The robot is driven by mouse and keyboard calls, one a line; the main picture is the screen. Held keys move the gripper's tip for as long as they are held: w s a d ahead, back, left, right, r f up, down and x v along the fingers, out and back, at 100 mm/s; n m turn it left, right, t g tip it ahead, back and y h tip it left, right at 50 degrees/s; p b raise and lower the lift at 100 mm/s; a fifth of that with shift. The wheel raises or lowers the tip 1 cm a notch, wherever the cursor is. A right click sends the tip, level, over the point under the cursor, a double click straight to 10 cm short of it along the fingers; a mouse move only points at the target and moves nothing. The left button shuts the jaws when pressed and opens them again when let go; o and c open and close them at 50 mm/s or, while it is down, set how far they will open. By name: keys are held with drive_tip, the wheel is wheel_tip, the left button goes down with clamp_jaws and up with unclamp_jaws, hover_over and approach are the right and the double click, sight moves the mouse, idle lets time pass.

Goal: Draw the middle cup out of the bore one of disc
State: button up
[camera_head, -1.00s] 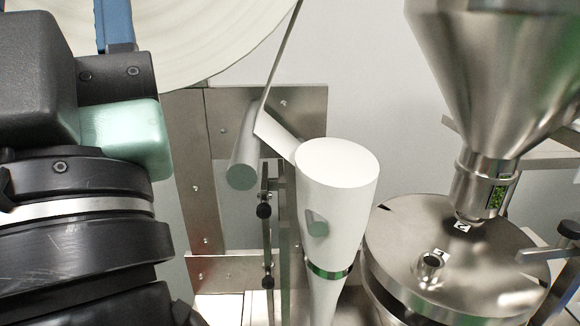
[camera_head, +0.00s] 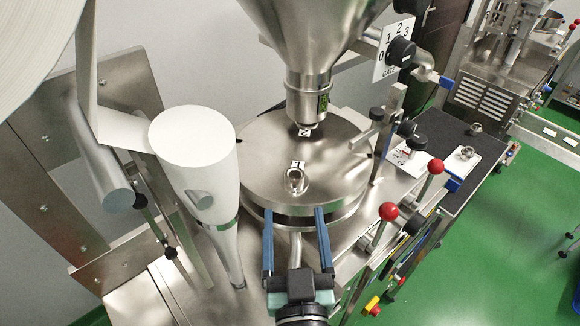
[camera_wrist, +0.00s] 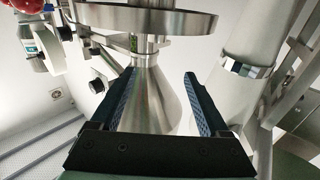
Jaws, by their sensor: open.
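A small metal cup (camera_head: 295,183) sits in the bore marked 1 at the front of the round steel disc (camera_head: 258,165). Its rim stands a little above the surface. A plate marked 2 lies farther back, under the hopper spout. My gripper (camera_head: 295,212) is open and empty at the disc's front edge, its blue fingers spread to either side below the cup and not touching it. In the wrist view my gripper (camera_wrist: 157,75) shows open, with the disc (camera_wrist: 125,20) across the top; I cannot make out the cup there.
A steel hopper (camera_head: 310,45) hangs over the disc's back. A white paper cone (camera_head: 195,150) stands close at left. Red-knobbed levers (camera_head: 388,212) stand at right. A black shelf (camera_head: 450,180) at far right holds a white card (camera_head: 483,170) with a small metal cup (camera_head: 466,153).

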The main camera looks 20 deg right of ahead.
sight(295, 184)
drive_tip(key=shift+w+d+f+p, duration=0.45)
drive_tip(key=shift+w+d+p, duration=0.35)
drive_tip(key=shift+w, duration=1.05)
drive_tip(key=shift+w+d+f+p, duration=0.45)
drive_tip(key=shift+w+d+p, duration=0.35)
drive_tip(key=shift+w, duration=1.1)
drive_tip(key=shift+w+d+f+p, duration=0.45)
drive_tip(key=shift+w+d+p, duration=0.3)
drive_tip(key=shift+w, duration=1.1)
clamp_jaws()
